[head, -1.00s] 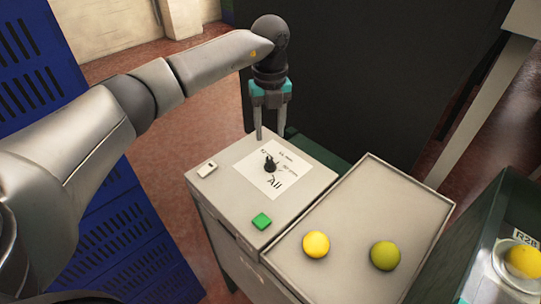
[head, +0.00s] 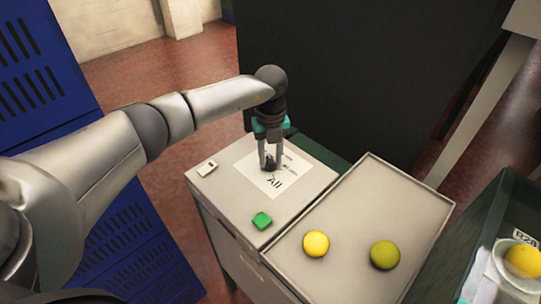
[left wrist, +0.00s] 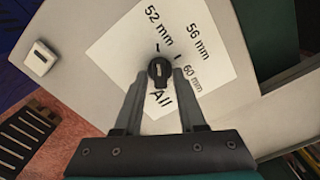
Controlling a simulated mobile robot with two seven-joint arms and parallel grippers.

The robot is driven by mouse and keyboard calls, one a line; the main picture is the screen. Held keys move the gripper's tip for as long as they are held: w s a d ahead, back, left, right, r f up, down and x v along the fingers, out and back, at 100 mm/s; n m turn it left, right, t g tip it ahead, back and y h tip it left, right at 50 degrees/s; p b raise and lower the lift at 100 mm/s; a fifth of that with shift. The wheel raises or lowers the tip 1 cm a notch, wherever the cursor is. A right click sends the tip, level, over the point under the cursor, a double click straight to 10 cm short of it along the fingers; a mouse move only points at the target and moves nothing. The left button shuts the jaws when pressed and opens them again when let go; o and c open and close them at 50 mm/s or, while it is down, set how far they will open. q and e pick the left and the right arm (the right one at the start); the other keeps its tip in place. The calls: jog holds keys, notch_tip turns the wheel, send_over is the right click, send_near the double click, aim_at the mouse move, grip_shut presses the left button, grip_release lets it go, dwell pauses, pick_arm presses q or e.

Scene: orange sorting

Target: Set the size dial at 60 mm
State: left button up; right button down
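The size dial (left wrist: 159,72) is a small black knob on a white label (left wrist: 112,52) marked 52 mm, 56 mm, 60 mm and All. In the head view the dial (head: 270,163) sits on top of a grey box, partly hidden by the fingers. A pale line runs along the knob, but I cannot tell which end is its pointer. My left gripper (head: 270,167) is over the dial with its fingers pointing down, one on each side of the knob. The fingers (left wrist: 163,74) are open, with a small gap visible at the right. My right gripper is not in view.
A white switch (head: 207,168) and a green button (head: 262,221) are on the box (head: 225,190). A tray (head: 345,215) beside it holds a yellow fruit (head: 316,243) and a greenish one (head: 384,254). Blue crates (head: 130,235) stand at the left.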

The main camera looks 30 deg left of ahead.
pick_arm(q)
grip_shut()
jog(key=shift+m, duration=0.4)
jog(key=m+b, duration=0.1)
jog(key=m, duration=0.3)
jog(key=shift+m, duration=0.3)
jog(key=m+b, duration=0.2)
jog(key=m, duration=0.3)
jog(key=shift+a, duration=0.1)
jog(key=m+b, duration=0.2)
jog(key=m, duration=0.5)
jog(key=shift+m, duration=0.3)
jog(key=m+b, duration=0.1)
jog(key=m, duration=0.4)
jog(key=shift+m+b, duration=0.3)
jog(key=shift+b, duration=0.05)
